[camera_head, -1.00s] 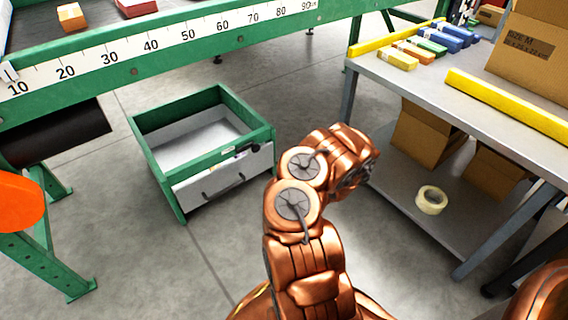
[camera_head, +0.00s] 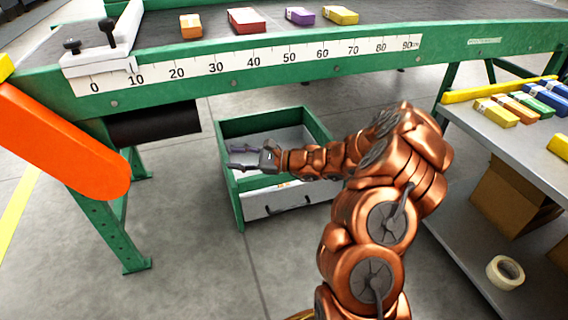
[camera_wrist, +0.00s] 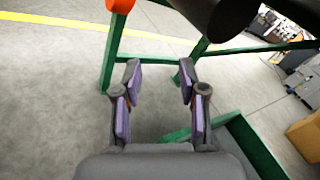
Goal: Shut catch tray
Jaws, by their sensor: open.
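The catch tray is a green-framed box with a light grey drawer front (camera_head: 262,205), standing on the floor under the conveyor in the head view. A dark handle shows on its front, and its green rim also shows in the wrist view (camera_wrist: 252,146). My gripper (camera_head: 236,157) is over the left part of the tray in the head view, its fingers pointing left. In the wrist view my gripper (camera_wrist: 158,95) has its purple-padded fingers apart with nothing between them. My arm hides the tray's right part. I cannot tell whether a finger touches the tray.
The green conveyor frame with a ruler (camera_head: 250,62) runs above the tray. An orange guard (camera_head: 65,140) and green leg (camera_head: 120,225) stand at left. A grey bench (camera_head: 520,145) with colored boxes stands at right. A tape roll (camera_head: 505,272) lies on its lower shelf. Floor in front is clear.

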